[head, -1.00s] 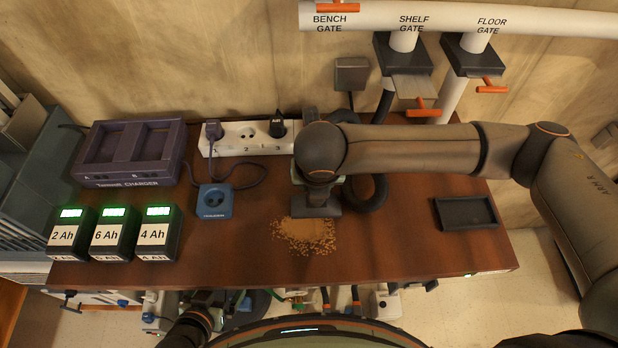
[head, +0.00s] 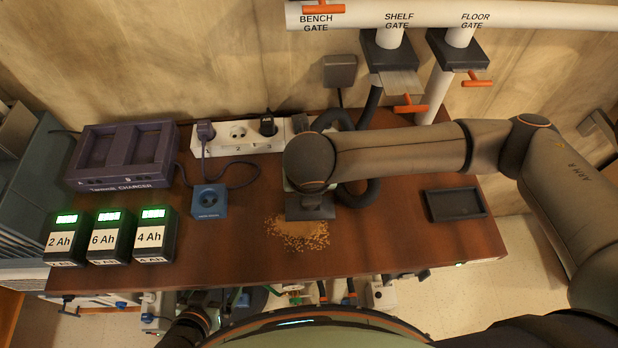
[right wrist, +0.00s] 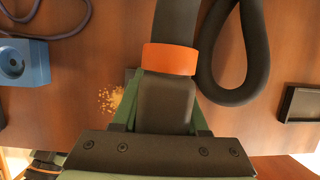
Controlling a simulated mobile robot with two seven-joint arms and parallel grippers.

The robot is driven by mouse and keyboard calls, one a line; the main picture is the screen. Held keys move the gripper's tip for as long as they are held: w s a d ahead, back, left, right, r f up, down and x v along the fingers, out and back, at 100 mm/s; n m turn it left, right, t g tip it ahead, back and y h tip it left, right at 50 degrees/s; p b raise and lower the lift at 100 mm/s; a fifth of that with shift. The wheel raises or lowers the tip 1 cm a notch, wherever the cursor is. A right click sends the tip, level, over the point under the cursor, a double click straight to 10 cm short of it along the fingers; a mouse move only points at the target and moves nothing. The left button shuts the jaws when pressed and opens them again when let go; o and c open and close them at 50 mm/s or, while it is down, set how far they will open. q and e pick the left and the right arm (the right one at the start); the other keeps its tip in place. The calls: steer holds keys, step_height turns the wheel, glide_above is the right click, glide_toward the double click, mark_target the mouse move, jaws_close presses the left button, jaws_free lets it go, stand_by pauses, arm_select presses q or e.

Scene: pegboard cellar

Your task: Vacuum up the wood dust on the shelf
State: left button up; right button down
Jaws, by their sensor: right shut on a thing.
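The wood dust (head: 298,234) is a tan patch of crumbs on the front middle of the brown shelf (head: 390,240). A dark flat nozzle (head: 310,208) is at the patch's back edge; contact with the shelf is unclear. In the right wrist view my right gripper (right wrist: 167,105) is shut on the nozzle's dark neck, below an orange collar (right wrist: 170,59); dust (right wrist: 110,99) shows left of it. In the head view my wrist hides most of that grip. A black hose (head: 362,190) loops behind. My left arm shows at the bottom left; its jaws are not discernible.
Left are a purple charger (head: 122,177), several batteries, a blue socket box (head: 209,202) and a white power strip (head: 238,137). A black tray (head: 455,205) lies right. Above, the shelf gate's plate (head: 398,84) extends farther than the floor gate's (head: 465,73). Right of the dust is clear.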

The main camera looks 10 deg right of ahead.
steer(key=shift+s+a+f, duration=0.1)
steer(key=shift+s+a, duration=0.1)
steer(key=shift+s, duration=1)
steer(key=shift+s+a+f, duration=0.1)
steer(key=shift+s+a, duration=0.1)
steer(key=shift+s, duration=1)
steer(key=shift+s+a+f, duration=0.1)
steer(key=shift+s+a, duration=0.1)
steer(key=shift+s, duration=1)
steer(key=shift+r, duration=0.15)
steer(key=shift+w+a+r, duration=0.1)
steer(key=shift+a+r, duration=0.1)
steer(key=shift+r, duration=0.2)
steer(key=shift+w+a, duration=0.1)
steer(key=shift+w+a+r, duration=0.1)
steer(key=shift+a, duration=0.8)
steer(key=shift+w+a+r, duration=0.1)
steer(key=shift+a, duration=0.75)
steer(key=shift+w+d, duration=0.2)
steer(key=shift+w, duration=3.8)
